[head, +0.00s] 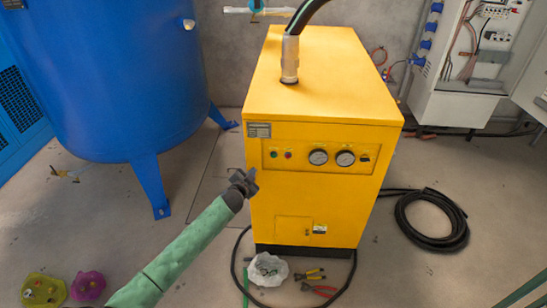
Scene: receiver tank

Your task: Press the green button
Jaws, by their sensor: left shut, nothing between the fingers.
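The yellow cabinet (320,95) stands in the middle of the head view. Its front panel carries a small green button (273,154) near the left end, with a red button (288,155) just to its right. My left gripper (249,177) is shut and empty, at the end of my green arm coming from the lower left. In the picture its tip is below and left of the green button, near the cabinet's left front edge. It appears apart from the button; the exact gap to the panel is hard to tell. My right gripper is not in view.
A blue tank (115,75) stands at left. A coiled black hose (435,220), pliers (320,290) and a white bag (267,269) lie on the floor.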

